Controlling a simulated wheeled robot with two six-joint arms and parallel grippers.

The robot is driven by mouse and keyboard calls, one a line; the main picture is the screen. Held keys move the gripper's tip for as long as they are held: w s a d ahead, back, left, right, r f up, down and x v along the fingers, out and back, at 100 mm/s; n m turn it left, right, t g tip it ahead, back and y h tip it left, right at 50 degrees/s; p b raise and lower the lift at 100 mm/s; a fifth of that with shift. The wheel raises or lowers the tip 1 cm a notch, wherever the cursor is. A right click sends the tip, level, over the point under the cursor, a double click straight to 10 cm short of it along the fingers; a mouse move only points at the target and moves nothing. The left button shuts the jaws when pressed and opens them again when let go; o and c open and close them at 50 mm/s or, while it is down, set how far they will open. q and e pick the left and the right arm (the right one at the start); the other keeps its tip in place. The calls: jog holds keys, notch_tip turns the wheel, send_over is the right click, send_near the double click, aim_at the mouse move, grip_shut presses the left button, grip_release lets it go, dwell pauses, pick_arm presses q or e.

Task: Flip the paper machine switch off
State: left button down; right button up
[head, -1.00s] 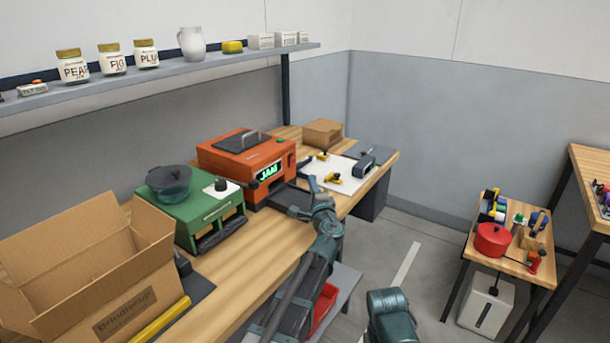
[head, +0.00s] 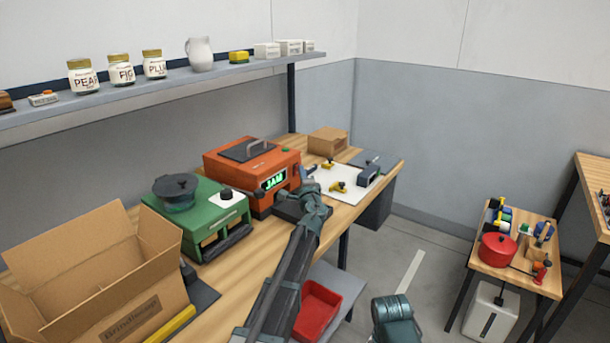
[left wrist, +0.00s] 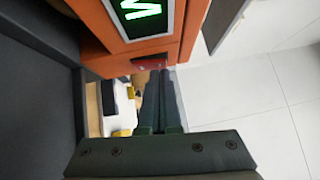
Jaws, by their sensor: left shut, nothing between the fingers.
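The orange paper machine (head: 228,166) stands on the wooden bench, and its lit green display (head: 273,181) reads JAM. In the left wrist view, the machine's orange side (left wrist: 192,30) and part of the display (left wrist: 140,10) fill the top. A small red part, apparently the switch (left wrist: 148,63), sits below the display, just beyond my fingertips; whether they touch it, or how it is set, I cannot tell. My left gripper (left wrist: 160,78) is shut and empty, its fingers pointing at the machine's side. In the head view, my left wrist hides that spot. My right gripper is out of view.
A green machine (head: 205,215) with a dark pot and an open cardboard box (head: 95,275) stand left on the bench. A white sheet (head: 340,180) with yellow items lies beyond the orange machine. A shelf of jars (head: 200,80) hangs above. A red bin (head: 318,308) sits below.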

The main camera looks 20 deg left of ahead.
pick_arm(q)
jog(key=shift+w+a+r, duration=0.15)
jog(key=shift+a+r, duration=0.05)
jog(key=shift+a, duration=0.1)
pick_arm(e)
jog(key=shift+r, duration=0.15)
pick_arm(q)
jog(key=shift+d, duration=0.1)
jog(key=s+d+r+p, duration=0.1)
jog(key=s+d, duration=0.7)
jog(key=s, duration=0.2)
jog(key=shift+s+p, duration=0.25)
jog(key=shift+p, duration=0.1)
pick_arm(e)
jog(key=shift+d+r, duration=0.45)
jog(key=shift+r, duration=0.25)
pick_arm(q)
jog(key=shift+r, duration=0.1)
